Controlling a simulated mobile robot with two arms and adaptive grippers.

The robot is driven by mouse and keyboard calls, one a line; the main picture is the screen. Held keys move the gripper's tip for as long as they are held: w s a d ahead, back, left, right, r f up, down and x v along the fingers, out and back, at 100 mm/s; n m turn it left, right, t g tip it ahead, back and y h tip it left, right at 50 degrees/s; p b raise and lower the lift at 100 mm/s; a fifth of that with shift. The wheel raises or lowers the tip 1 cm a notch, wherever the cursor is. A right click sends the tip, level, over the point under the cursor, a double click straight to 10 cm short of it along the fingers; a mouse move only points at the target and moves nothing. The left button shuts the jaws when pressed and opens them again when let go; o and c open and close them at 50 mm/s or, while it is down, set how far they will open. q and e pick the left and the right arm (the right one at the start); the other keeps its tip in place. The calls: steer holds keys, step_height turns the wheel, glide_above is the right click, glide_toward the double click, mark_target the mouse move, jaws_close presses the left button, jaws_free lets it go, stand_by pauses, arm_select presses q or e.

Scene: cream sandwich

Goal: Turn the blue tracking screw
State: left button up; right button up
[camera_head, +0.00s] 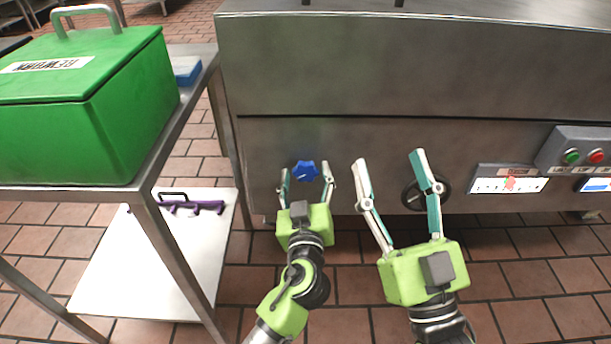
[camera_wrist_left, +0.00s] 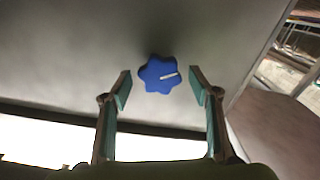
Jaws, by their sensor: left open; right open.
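The blue tracking screw (camera_head: 306,170) is a lobed knob on the front face of the steel machine (camera_head: 330,150). In the left wrist view the blue knob (camera_wrist_left: 159,74) shows a white mark pointing right. My left gripper (camera_head: 307,168) is open in front of the knob, one finger to each side. In the left wrist view its fingertips (camera_wrist_left: 160,88) flank the knob with gaps on both sides, and I see no contact. My right gripper (camera_head: 388,158) is open and empty to the right, in front of the machine's face.
A dark handwheel (camera_head: 426,191) sits behind my right gripper. A control box with green and red buttons (camera_head: 584,155) and a scale plate (camera_head: 508,184) are at the right. A steel cart (camera_head: 150,190) with a green bin (camera_head: 95,110) stands at the left; a purple tool (camera_head: 192,205) lies on its lower shelf.

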arm_select(q)
steer(key=shift+w, duration=0.15)
steer(key=c, duration=1.1)
steer(key=shift+c, duration=0.2)
steer(key=shift+m, duration=0.4)
